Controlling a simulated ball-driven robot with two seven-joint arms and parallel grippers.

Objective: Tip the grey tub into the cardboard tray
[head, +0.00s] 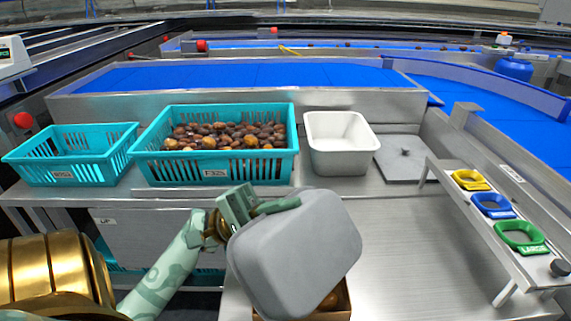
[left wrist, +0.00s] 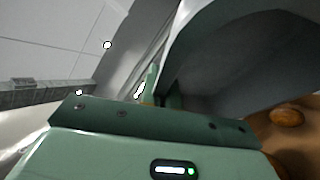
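The grey tub (head: 295,252) is steeply tilted, its underside toward the head camera, above the cardboard tray (head: 344,310). My left gripper (head: 262,207) is shut on the tub's rim at its upper left. In the left wrist view the tub's inner wall (left wrist: 240,75) shows as a dark curved surface with no dates visible on it. A brown date (left wrist: 287,117) shows beside the tub there, over a brown surface that looks like the tray. The tub hides most of the tray in the head view; a little of its contents shows at the lower edge. My right gripper is not in view.
A teal crate full of dates (head: 215,170), an empty teal crate (head: 75,174) and a white tub (head: 342,160) stand along the back. Yellow, blue and green sizing rings (head: 520,236) sit on a rail at right. The steel table (head: 420,240) is clear right of the tray.

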